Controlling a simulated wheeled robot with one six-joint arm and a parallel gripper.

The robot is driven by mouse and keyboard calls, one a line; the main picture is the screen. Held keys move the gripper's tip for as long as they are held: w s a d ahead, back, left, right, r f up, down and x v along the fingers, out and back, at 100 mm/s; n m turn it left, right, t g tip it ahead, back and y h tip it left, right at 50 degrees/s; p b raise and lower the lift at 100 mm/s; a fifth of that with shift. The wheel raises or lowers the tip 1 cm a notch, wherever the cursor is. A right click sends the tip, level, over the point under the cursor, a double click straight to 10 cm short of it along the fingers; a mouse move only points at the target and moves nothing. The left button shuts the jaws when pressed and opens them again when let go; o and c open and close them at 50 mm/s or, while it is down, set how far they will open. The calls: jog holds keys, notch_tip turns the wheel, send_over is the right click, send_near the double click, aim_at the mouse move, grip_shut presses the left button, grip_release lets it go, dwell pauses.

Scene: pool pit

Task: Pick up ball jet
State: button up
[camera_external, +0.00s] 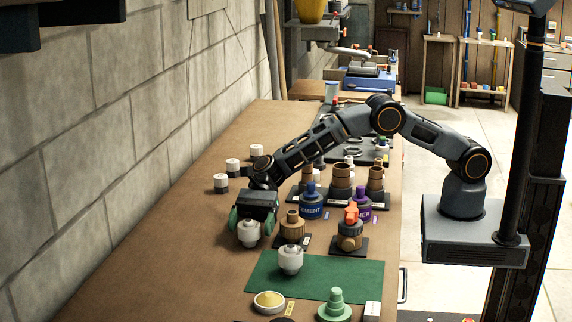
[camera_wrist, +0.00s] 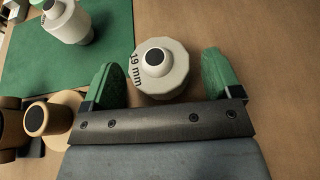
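A white ball jet (camera_wrist: 172,82) with a round dark hole and the marking "19 mm" stands on the brown bench, left of the green mat in the external view (camera_external: 249,236). My gripper (camera_wrist: 160,70) is open over it, with a green-padded finger on either side. Narrow gaps show between the jet and both pads in the wrist view. In the external view my gripper (camera_external: 252,222) reaches down from above. A second, similar white fitting (camera_external: 290,262) stands on the green mat; it also shows at the upper left of the wrist view (camera_wrist: 68,22).
The green mat (camera_external: 345,280) lies close by. A tan fitting (camera_external: 292,230) stands just right of my gripper, with several fittings and bottles behind it. Small white-capped pieces (camera_external: 221,184) stand further back left. A bowl of yellow material (camera_external: 269,302) is in front. The bench's left front is clear.

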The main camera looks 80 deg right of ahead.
jog(key=c, duration=0.9)
